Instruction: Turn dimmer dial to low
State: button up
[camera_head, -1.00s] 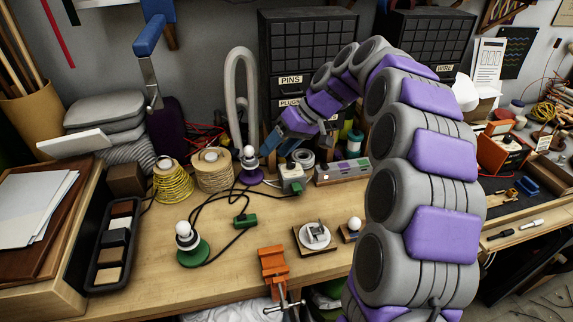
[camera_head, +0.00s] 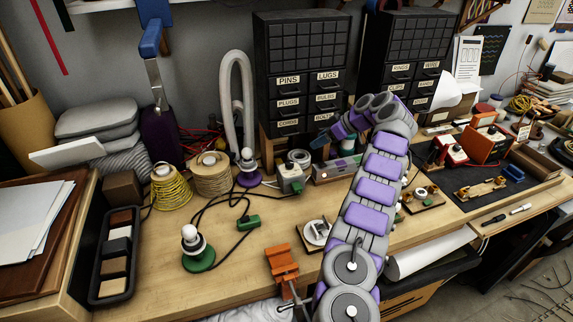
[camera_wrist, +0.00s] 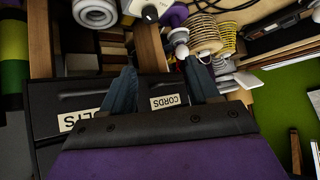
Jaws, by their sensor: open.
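The dimmer is a small cream box (camera_head: 291,178) on the bench, in front of the black drawer cabinet, with a green plug beside it. In the wrist view its black dial (camera_wrist: 150,14) shows at the top edge, partly cut off; its setting is too small to tell. My gripper (camera_head: 319,141) is in front of the drawers, above and to the right of the dimmer. In the wrist view my gripper (camera_wrist: 163,82) shows two blue-grey fingers, apart and empty, with labelled drawers behind them. It touches no part of the dial.
The black drawer cabinet (camera_head: 301,70) stands close behind. A bulb on a purple base (camera_head: 248,178), a grey power strip (camera_head: 336,169) and a white tape roll (camera_wrist: 96,12) crowd the dimmer. Black cable and a green-based bulb lamp (camera_head: 198,257) lie nearer. An orange clamp (camera_head: 283,264) grips the front edge.

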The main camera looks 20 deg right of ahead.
aim_at(290, 162)
jog(key=shift+n, duration=0.4)
jog(key=x, duration=0.5)
jog(key=d+f+x, duration=0.1)
jog(key=x, duration=0.4)
jog(key=d+f+b+x, duration=0.1)
jog(key=x, duration=0.4)
jog(key=shift+d+f, duration=0.1)
jog(key=shift+p+x, duration=0.4)
jog(key=shift+x, duration=0.8)
jog(key=shift+w, duration=0.1)
jog(key=c, duration=1)
jog(key=shift+h, duration=0.3)
jog(key=shift+c, duration=0.2)
